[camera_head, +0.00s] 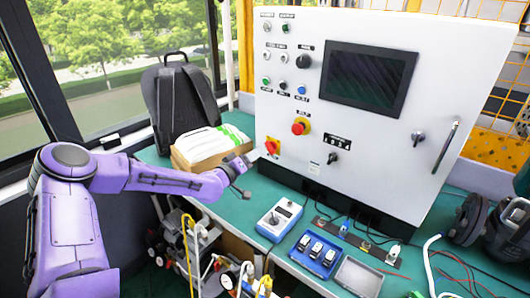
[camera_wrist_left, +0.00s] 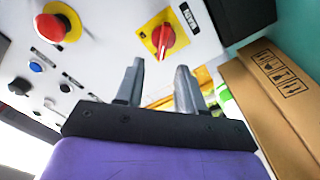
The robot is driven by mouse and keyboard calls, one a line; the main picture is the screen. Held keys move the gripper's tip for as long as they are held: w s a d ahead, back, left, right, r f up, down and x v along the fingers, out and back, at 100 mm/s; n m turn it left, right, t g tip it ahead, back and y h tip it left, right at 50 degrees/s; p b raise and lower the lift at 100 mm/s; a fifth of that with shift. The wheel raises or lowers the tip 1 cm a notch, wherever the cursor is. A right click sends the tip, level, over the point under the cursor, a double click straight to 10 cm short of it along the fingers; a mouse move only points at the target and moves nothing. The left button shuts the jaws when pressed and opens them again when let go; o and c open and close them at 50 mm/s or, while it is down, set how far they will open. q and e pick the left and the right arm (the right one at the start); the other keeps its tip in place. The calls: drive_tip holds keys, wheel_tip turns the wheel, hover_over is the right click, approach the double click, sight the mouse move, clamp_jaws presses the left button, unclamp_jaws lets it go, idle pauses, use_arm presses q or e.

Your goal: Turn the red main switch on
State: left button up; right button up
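The red main switch (camera_head: 271,147) is a red rotary knob on a yellow square plate, at the lower left of the white control panel (camera_head: 380,130). In the left wrist view the red switch (camera_wrist_left: 163,37) lies just beyond the fingertips, its grip bar roughly upright in that picture. My left gripper (camera_head: 247,162) is in front of the panel, just left of the switch and apart from it. In the left wrist view my left gripper (camera_wrist_left: 160,70) has its two fingers spread, with nothing between them. My right gripper is not in view.
A red emergency button (camera_head: 300,127) sits right of the switch. A cardboard box (camera_head: 190,162) with white packets stands left of the panel, close to my gripper, before a grey backpack (camera_head: 178,95). A blue device (camera_head: 279,219) lies on the green table below.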

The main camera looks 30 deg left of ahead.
sight(267, 148)
use_arm(q)
drive_tip(key=w, duration=0.6)
drive_tip(key=shift+w+d+f, duration=0.1)
drive_tip(key=shift+d+f, duration=0.1)
drive_tip(key=shift+d, duration=0.1)
drive_tip(key=shift+w+f, duration=0.1)
clamp_jaws()
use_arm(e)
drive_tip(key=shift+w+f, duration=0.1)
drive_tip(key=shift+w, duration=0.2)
